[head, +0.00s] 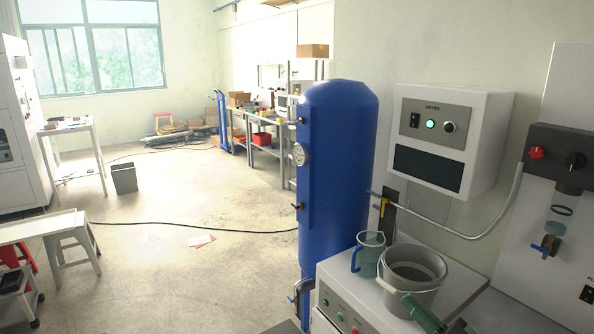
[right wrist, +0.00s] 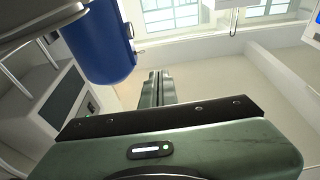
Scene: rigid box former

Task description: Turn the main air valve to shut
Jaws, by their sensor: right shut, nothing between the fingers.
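A small valve with a yellow lever (head: 382,206) sits on the grey air pipe just right of the blue air tank (head: 338,165); its lever hangs roughly downward. Another valve with a blue handle (head: 543,247) is on the wall panel at right. No label shows which is the main air valve. My left gripper is not in view.
A grey bucket (head: 413,272) and a clear jug with blue handle (head: 368,254) stand on the white cabinet (head: 335,287) below the valve. The dryer box (head: 448,138) hangs on the wall above the pipe. The floor left of the tank is mostly open, crossed by a black hose (head: 200,227).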

